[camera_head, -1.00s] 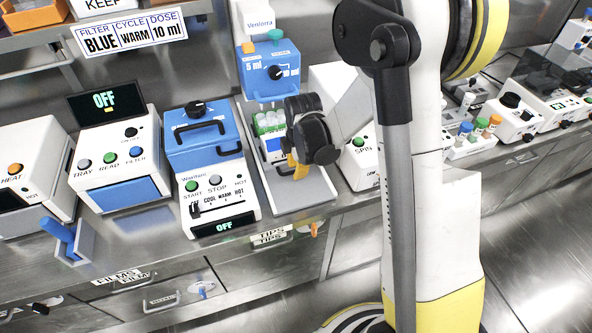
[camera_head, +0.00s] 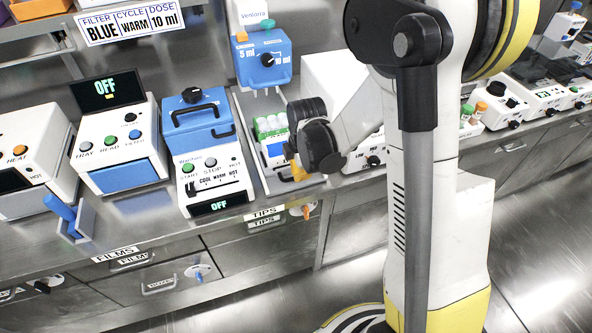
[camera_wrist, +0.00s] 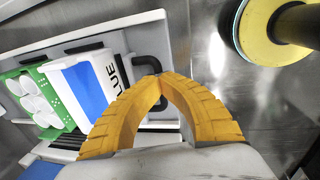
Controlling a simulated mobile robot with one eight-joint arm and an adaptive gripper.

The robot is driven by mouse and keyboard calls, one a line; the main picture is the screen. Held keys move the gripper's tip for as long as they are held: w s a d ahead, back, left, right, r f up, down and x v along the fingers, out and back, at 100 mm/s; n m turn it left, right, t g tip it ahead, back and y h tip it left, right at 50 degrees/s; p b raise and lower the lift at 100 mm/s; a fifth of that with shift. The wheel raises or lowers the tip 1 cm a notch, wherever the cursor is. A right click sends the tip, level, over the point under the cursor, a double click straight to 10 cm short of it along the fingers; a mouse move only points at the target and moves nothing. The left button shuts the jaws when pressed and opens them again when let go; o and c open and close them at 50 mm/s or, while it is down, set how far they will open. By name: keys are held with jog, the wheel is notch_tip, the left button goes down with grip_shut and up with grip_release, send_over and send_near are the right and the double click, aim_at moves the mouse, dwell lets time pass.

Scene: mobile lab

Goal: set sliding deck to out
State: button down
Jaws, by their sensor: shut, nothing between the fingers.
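The sliding deck (camera_head: 283,187) is a pale tray under the blue-headed dispenser (camera_head: 262,62). In the wrist view the deck's white rim (camera_wrist: 100,33) shows, with a black bent handle (camera_wrist: 151,66) at its right end. My gripper (camera_head: 297,174) is at the deck's front end, partly hidden by my wrist in the head view. In the wrist view my gripper (camera_wrist: 158,79) has its yellow fingertips together, overlapping the handle's lower part. I cannot tell whether they touch it. Nothing shows between the fingers.
On the deck are a green rack (camera_wrist: 42,97) with several white-topped tubes and a white box with a blue face (camera_wrist: 85,87). A blue-lidded washer (camera_head: 205,135) stands left. A white device (camera_head: 335,85) stands right, partly hidden. Clear floor lies before the counter.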

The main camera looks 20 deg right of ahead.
jog(key=c, duration=1.8)
grip_release()
jog(key=shift+s+r, duration=0.25)
jog(key=shift+s, duration=0.55)
jog(key=shift+w+f, duration=0.2)
jog(key=shift+w, duration=0.25)
jog(key=shift+w+f, duration=0.2)
jog(key=shift+w, duration=0.25)
jog(key=shift+s+r, duration=0.15)
jog(key=r+p, duration=0.3)
jog(key=r, duration=0.1)
jog(key=s+r+p, duration=0.1)
jog(key=r+p, duration=0.2)
jog(key=r, duration=0.1)
jog(key=s+r+p, duration=0.1)
jog(key=r+p, duration=0.1)
jog(key=r, duration=0.2)
jog(key=shift+r+p, duration=0.15)
jog(key=shift+p, duration=0.25)
jog(key=r, duration=0.4)
jog(key=s+r, duration=0.1)
jog(key=r, duration=0.2)
jog(key=s+r, duration=0.1)
jog(key=r, duration=0.3)
jog(key=shift+r, duration=0.35)
